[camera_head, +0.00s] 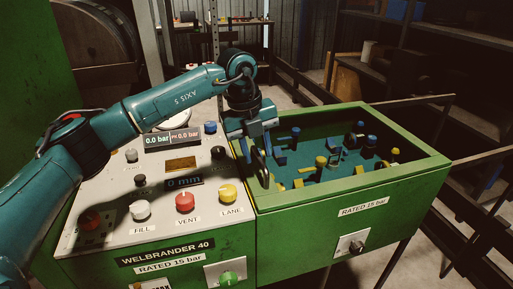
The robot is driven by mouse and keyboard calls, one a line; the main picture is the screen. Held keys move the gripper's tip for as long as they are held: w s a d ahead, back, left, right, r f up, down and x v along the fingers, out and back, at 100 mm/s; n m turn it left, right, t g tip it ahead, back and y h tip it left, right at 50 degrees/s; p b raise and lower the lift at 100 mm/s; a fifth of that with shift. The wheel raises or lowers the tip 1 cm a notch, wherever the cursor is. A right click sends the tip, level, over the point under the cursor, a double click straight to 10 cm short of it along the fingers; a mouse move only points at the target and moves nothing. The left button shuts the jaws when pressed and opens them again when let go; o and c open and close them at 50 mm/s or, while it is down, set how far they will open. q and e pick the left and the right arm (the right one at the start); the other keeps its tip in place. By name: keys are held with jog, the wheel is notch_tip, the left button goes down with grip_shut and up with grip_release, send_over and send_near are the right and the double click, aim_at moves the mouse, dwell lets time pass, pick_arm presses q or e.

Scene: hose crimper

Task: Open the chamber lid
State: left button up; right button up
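The chamber (352,196) is a green box on the right, labelled "RATED 15 bar". Its inside shows from above, with a teal floor and several blue, yellow and dark fittings. My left gripper (257,160) points down over the chamber's left rim, beside the control panel. My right gripper is out of view.
The control panel (108,205) at left has red, white, yellow, blue and black knobs under my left arm. Its display (172,138) reads 0.0 bar. A dark knob (352,244) is on the chamber's front. Dark shelves (425,60) stand behind at right.

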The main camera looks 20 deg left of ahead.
pick_arm(q)
jog(key=shift+c, duration=0.5)
grip_shut()
jog(key=shift+w+d+r, duration=0.1)
